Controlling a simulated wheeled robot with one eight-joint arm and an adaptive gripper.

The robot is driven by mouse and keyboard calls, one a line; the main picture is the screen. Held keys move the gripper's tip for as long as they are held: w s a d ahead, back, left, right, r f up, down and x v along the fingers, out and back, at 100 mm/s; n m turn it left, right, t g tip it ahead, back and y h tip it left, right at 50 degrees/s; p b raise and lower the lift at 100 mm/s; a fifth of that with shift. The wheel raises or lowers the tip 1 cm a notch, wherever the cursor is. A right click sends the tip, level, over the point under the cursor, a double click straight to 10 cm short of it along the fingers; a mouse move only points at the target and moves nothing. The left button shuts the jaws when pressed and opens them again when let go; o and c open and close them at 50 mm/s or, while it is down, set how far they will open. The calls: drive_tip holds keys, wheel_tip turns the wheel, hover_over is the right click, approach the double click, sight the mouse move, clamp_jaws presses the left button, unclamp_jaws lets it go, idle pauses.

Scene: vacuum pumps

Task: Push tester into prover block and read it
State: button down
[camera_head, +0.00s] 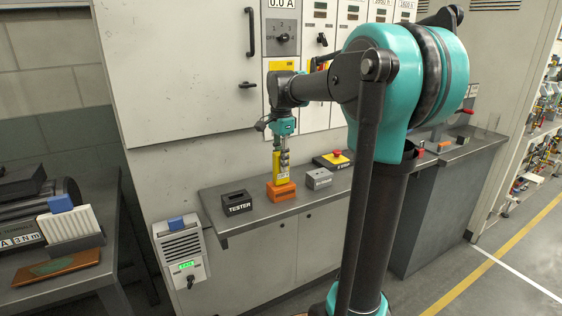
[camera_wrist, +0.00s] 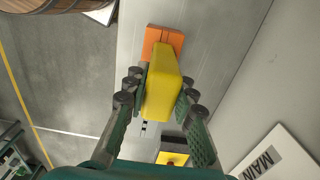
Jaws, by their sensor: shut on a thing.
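The yellow tester (camera_head: 281,167) is upright above the orange block (camera_head: 281,191) on the grey bench; its lower end meets or overlaps the top of the block, and I cannot tell how deep it sits. The orange block, which looks like the prover block, also shows beyond the tester in the wrist view (camera_wrist: 164,40). My gripper (camera_head: 282,150) points down and is shut on the tester, with a finger on each side of its yellow body (camera_wrist: 161,95). No reading on the tester is visible.
A black holder labelled TESTER (camera_head: 236,203) stands left of the orange block. A small grey block (camera_head: 319,178) is close on its right, then a yellow box with a red button (camera_head: 333,159). The cabinet wall (camera_head: 190,90) rises behind the bench (camera_head: 250,220).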

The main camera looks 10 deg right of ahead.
drive_tip(key=shift+f, duration=0.1)
drive_tip(key=c, duration=1.2)
unclamp_jaws()
wheel_tip(320, 180, up, 12)
